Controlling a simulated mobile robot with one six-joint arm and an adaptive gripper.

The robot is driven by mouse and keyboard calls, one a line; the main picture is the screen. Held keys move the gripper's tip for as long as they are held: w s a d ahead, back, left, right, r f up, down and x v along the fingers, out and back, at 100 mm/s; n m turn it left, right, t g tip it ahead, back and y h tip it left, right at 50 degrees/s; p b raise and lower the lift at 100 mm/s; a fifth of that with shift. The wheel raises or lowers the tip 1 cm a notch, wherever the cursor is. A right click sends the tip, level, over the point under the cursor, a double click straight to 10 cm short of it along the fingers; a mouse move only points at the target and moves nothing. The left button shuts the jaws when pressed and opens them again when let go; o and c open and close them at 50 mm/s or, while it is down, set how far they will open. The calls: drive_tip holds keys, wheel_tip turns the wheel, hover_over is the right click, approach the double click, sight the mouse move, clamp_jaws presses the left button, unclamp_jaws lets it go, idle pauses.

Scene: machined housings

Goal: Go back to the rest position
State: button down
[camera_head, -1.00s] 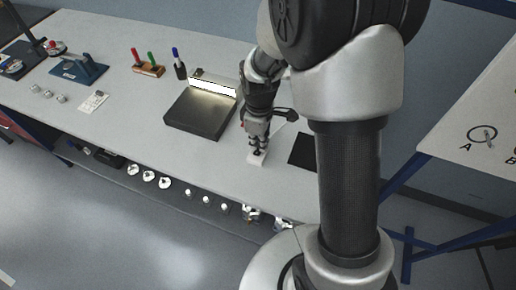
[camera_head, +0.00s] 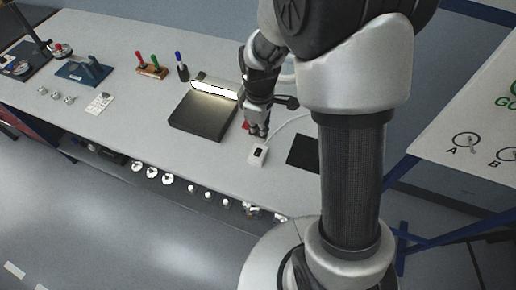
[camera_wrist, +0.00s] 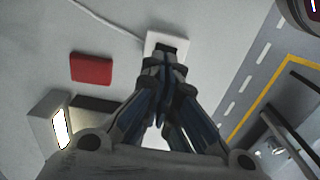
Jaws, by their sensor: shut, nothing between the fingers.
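My gripper (camera_head: 260,131) is shut and empty. In the head view it hangs above the bench top, just behind a small white block with a dark top opening (camera_head: 257,153). In the wrist view the shut fingers (camera_wrist: 165,68) point toward the same white block (camera_wrist: 168,42) and cover part of it. A gap shows between the fingertips and the block in the head view.
A dark box with a lit bar (camera_head: 203,115) stands left of my gripper. A black mat (camera_head: 303,153) lies to the right. A red block (camera_wrist: 91,69) lies near the gripper. Marker pens in a wooden holder (camera_head: 151,71) stand farther left.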

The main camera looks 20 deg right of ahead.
idle(0.3)
drive_tip(key=s+r+m+t, duration=0.4)
drive_tip(key=s+r+m, duration=0.6)
drive_tip(key=s+r, duration=0.9)
drive_tip(key=shift+s+r+t, duration=0.2)
drive_tip(key=shift+r+t, duration=0.1)
drive_tip(key=shift+r, duration=0.3)
